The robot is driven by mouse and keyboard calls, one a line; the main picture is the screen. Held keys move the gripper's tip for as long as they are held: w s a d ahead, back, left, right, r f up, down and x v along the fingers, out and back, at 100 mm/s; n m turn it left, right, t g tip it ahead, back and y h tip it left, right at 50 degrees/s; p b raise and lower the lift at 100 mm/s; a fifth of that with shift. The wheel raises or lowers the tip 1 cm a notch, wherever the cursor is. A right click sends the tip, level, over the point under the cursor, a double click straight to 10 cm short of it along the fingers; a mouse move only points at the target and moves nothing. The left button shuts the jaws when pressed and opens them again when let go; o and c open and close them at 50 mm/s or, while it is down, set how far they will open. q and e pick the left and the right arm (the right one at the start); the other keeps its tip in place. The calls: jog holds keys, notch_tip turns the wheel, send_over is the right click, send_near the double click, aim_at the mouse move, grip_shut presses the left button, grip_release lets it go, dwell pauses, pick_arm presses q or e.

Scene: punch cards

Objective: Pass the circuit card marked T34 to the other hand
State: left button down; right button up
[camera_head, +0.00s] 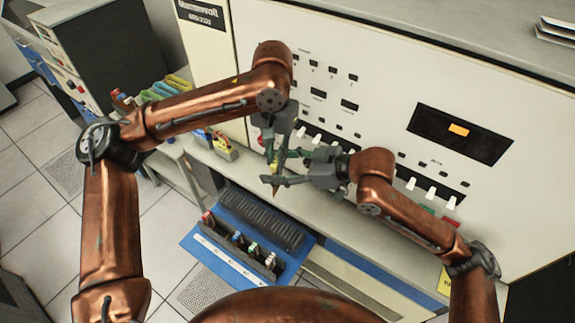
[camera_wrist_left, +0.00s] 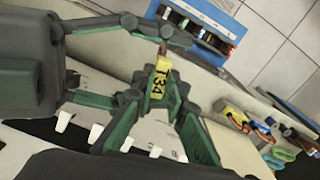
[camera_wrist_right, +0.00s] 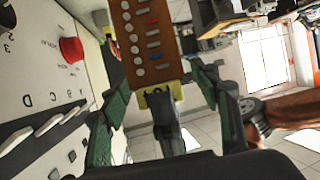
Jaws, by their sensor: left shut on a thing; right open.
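The circuit card is brown with a yellow label reading T34 (camera_wrist_left: 158,84). In the left wrist view my left gripper (camera_wrist_left: 152,96) is shut on it at the label end. In the head view the card (camera_head: 276,190) hangs mostly hidden among the fingers of both grippers. My right gripper (camera_head: 272,167) is open, its fingers on either side of the card. In the right wrist view the card's component face (camera_wrist_right: 145,40) stands between the spread fingers of the right gripper (camera_wrist_right: 163,82), which look apart from it.
The cream console (camera_head: 385,80) with switches is close behind both grippers; a red knob (camera_wrist_right: 72,50) sticks out of it. Small coloured things (camera_head: 222,150) stand on the counter to the left.

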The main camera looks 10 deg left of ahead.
jog(key=shift+w+a, duration=0.1)
jog(key=shift+a, duration=0.1)
jog(key=shift+c, duration=0.2)
jog(key=c, duration=1)
pick_arm(q)
jog(key=c, duration=1.8)
grip_release()
jog(key=shift+c, duration=0.2)
pick_arm(e)
jog(key=shift+o, duration=0.2)
